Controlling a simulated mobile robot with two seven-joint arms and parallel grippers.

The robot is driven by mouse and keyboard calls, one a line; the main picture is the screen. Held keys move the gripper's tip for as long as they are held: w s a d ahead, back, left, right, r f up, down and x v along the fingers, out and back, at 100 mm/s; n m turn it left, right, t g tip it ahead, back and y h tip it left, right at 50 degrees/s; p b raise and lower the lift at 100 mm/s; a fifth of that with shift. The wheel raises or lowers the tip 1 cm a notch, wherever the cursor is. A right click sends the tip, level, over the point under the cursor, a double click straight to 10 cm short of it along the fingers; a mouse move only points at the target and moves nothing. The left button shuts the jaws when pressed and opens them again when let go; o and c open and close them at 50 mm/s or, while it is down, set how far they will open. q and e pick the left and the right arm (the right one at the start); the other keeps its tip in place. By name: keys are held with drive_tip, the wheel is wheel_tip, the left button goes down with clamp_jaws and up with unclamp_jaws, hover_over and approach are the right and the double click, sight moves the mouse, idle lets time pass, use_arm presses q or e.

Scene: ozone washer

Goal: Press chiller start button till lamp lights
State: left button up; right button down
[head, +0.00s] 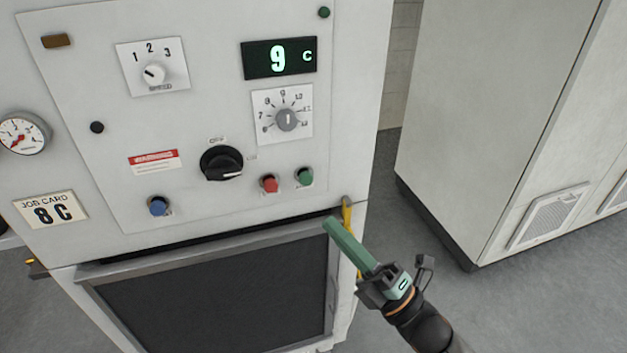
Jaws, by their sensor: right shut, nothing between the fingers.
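The white machine's control panel (110,200) fills the left and middle of the head view. A green button (304,177) sits at its lower right, just right of a red button (269,183). No readable label marks either as the chiller start. A small round dark-green lamp or cap (323,12) is at the panel's top right and looks unlit. A brown rectangular lamp or plate (56,41) at the top left also looks unlit. My right gripper (331,223) is shut and empty, its green fingertips below and right of the green button, apart from it in the picture. My left gripper is out of view.
The display (279,58) reads 9 C; the job card (50,209) reads 8 C. A black rotary switch (221,163), two dials, a blue button (158,206) and a gauge (22,133) are nearby. A yellow handle (347,215) is beside my fingers. A grey cabinet (490,100) stands right.

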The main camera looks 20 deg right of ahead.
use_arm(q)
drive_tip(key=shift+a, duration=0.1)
use_arm(e)
drive_tip(key=shift+w, duration=0.15)
drive_tip(key=b, duration=0.3)
approach(306, 179)
drive_tip(key=w+a+r, duration=0.3)
drive_tip(key=a+r, duration=0.1)
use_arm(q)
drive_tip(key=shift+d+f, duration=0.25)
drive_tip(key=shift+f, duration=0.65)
use_arm(e)
drive_tip(key=shift+s+d+r, duration=0.2)
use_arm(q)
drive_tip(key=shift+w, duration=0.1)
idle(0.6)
use_arm(e)
drive_tip(key=shift+w, duration=0.1)
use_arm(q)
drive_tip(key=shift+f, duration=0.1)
use_arm(e)
drive_tip(key=shift+w, duration=0.35)
